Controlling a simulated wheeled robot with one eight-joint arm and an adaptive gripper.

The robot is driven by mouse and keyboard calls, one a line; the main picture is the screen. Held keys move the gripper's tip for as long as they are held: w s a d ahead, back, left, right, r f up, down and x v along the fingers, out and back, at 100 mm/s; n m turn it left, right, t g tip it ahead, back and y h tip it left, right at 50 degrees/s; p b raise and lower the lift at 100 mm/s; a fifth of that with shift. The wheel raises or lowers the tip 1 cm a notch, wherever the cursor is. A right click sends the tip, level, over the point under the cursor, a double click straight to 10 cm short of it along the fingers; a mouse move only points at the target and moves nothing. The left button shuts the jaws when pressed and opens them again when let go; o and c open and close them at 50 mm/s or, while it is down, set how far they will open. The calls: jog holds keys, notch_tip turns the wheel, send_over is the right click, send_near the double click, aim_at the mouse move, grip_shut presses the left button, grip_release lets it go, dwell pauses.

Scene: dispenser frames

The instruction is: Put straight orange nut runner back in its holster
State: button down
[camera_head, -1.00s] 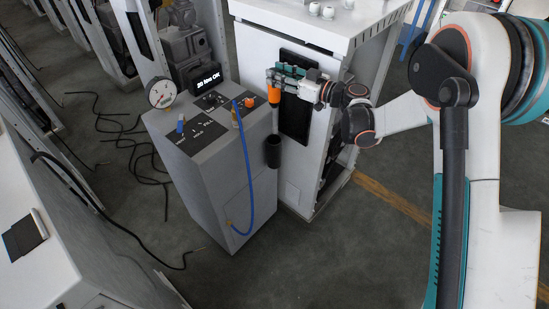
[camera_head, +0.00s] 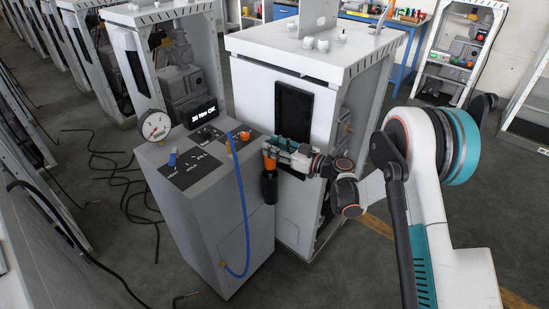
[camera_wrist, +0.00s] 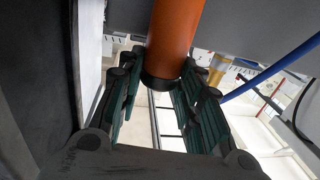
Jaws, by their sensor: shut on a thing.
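The straight orange nut runner (camera_head: 269,162) is upright at the right side of the grey cabinet; its orange body also shows in the wrist view (camera_wrist: 174,40). The black cup-like holster (camera_head: 269,188) hangs on the cabinet's side directly beneath it. The runner's orange body stands just above the holster's mouth, and its dark shaft is no longer visible, apparently inside the holster. My gripper (camera_head: 277,152) comes from the right and is shut on the runner. In the wrist view, its green-padded fingers (camera_wrist: 162,88) lie on both sides of the body. Whether the runner is fully seated cannot be told.
The grey cabinet (camera_head: 215,235) carries a round gauge (camera_head: 155,127), a small display (camera_head: 202,111) and an orange knob (camera_head: 246,135). A blue hose (camera_head: 244,205) hangs down its front. A white machine housing (camera_head: 262,100) stands close behind my gripper. Floor at front right is open.

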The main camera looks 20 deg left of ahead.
notch_tip(320, 180, down, 4)
jog(key=shift+b, duration=0.7)
jog(key=c, duration=1.1)
grip_release()
jog(key=p+v, duration=0.4)
jog(key=v, duration=0.8)
jog(key=shift+r, duration=0.1)
